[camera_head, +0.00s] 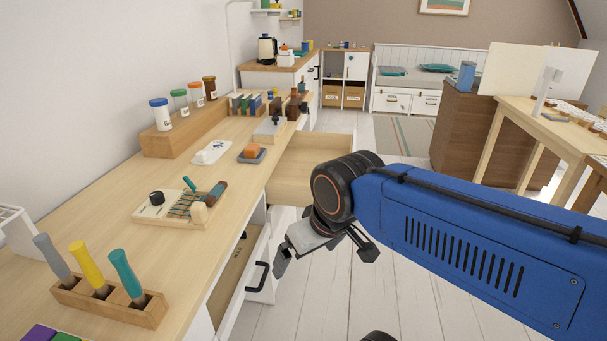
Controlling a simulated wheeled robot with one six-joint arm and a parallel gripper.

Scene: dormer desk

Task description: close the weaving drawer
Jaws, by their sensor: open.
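A drawer with a pale wood inside (302,168) stands pulled out from the desk's right side, behind my gripper. A lower, nearer drawer (236,268) also stands partly open, with a white front and a black handle (258,277). No label shows which one is the weaving drawer. My gripper (323,254) is open and empty, with its fingers spread over the floor. In the picture it is right of the lower drawer's front and below the upper drawer. My wrist hides part of the upper drawer's front end.
Bare white floor (300,310) lies right of the drawers. A brown cabinet (460,135) and another table (520,110) stand at right.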

